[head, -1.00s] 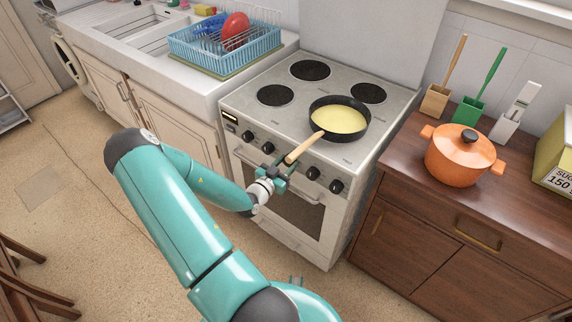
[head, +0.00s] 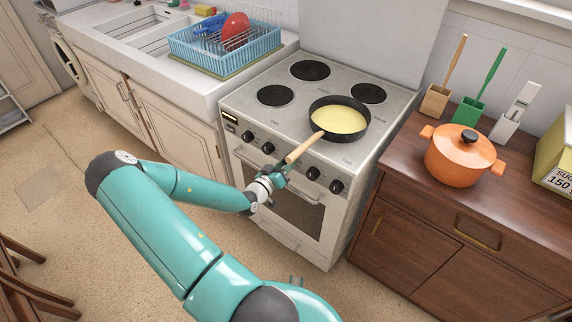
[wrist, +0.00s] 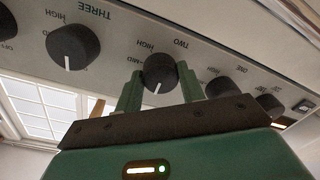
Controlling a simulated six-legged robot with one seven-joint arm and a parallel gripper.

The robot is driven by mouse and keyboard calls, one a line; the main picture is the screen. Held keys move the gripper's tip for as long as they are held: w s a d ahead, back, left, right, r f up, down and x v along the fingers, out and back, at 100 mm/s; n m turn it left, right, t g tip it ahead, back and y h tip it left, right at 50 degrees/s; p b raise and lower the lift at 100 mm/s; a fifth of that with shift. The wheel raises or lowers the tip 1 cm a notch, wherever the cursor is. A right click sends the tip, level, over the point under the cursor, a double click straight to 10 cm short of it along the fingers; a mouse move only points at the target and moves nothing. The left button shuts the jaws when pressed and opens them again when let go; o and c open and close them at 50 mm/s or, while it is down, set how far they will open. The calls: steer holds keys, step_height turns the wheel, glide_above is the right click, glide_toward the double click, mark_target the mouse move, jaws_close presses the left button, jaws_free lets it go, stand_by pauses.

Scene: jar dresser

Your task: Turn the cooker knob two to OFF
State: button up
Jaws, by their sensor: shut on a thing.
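Knob two (wrist: 160,70) is a round black knob with a white mark, under the label TWO, which shows upside down in the wrist view. Its mark points down in that picture, leaning slightly left. My gripper (wrist: 159,85) is shut on the knob, one green finger on each side. HIGH and MID are readable beside it; no OFF label for this knob is visible. In the head view my gripper (head: 281,174) is at the front panel of the white cooker (head: 240,105), under the pan handle, and hides knob two.
Knob three (wrist: 72,47) and knob one (wrist: 222,87) flank knob two closely. A pan (head: 340,119) with yellow contents sits on the cooker, its wooden handle (head: 305,147) jutting over the panel above my gripper. The oven door handle (head: 308,196) is just below.

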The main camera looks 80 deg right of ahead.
stand_by(0.4)
steer(key=o, duration=1)
steer(key=v, duration=1.4)
